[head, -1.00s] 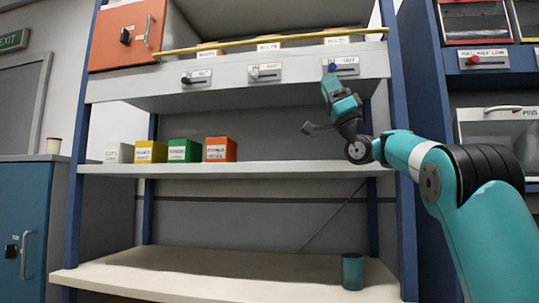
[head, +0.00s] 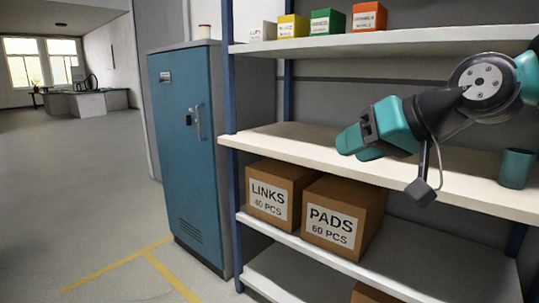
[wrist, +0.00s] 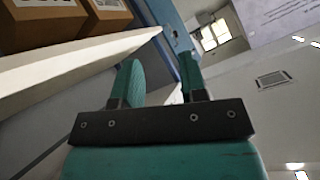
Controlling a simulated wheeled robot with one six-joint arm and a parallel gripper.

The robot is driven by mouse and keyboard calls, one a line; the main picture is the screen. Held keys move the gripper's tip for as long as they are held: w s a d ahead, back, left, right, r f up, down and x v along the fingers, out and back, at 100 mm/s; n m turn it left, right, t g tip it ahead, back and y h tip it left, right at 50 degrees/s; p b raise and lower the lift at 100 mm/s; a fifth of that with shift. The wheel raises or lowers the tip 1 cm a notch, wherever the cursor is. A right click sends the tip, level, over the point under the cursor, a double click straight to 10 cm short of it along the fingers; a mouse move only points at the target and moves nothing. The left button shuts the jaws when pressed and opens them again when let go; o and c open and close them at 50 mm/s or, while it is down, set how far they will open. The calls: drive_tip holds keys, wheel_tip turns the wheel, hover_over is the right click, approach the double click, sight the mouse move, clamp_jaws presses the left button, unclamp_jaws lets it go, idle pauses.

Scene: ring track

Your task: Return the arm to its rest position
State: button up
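My gripper (head: 350,143) is at the left end of my arm, in front of the rack's middle shelf in the head view. It points left, with no object touching it that I can see. In the wrist view my gripper (wrist: 160,78) shows two teal fingers standing apart with nothing between them. It is open and empty. My arm comes in from the right edge of the head view and is bent at a dark round joint.
The middle shelf (head: 285,135) holds a teal cup (head: 516,168) at right. Cartons marked LINKS (head: 275,192) and PADS (head: 343,214) stand below. Several small bins, including an orange one (head: 369,17), sit above. A blue cabinet (head: 187,130) stands left; open floor (head: 80,200) lies beyond.

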drive_tip(key=s+f+n+g+h, duration=0.2)
drive_tip(key=s+f+g, duration=0.2)
drive_tip(key=s+f, duration=0.45)
drive_tip(key=s+f+n+g+h, duration=0.1)
drive_tip(key=s+f+g, duration=0.35)
drive_tip(key=s, duration=0.75)
wheel_tip(320, 180, up, 19)
drive_tip(key=p, duration=2)
drive_tip(key=shift+s+d+f+n+h, duration=0.15)
drive_tip(key=shift+s+d+n+h, duration=0.2)
drive_tip(key=shift+s, duration=0.1)
drive_tip(key=shift+a, duration=0.1)
